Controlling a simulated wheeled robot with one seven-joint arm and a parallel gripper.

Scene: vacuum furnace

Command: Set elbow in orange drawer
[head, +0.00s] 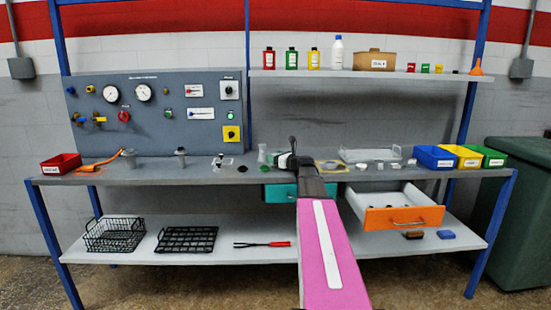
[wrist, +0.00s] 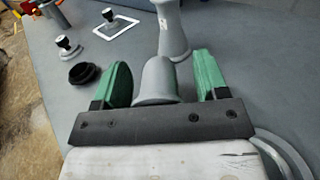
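The orange drawer (head: 403,217) is pulled open under the right part of the bench, with a few small items inside. My gripper (wrist: 165,82) is low over the bench top, its two green fingers apart. A grey flanged pipe piece (wrist: 155,80), which may be the elbow, stands between the fingers, with a visible gap on the right finger's side. Its full shape is hidden by the gripper body. In the head view my gripper (head: 287,160) is near the bench's middle, left of the drawer; the piece cannot be made out there.
A taller grey fitting (wrist: 173,38) stands just beyond the fingers. A black cap (wrist: 83,73) lies to the left. A curved grey part (wrist: 285,155) is at lower right. Small grey fittings (head: 380,165) and blue, yellow and green bins (head: 434,157) are on the right. The teal drawer (head: 280,193) looks shut.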

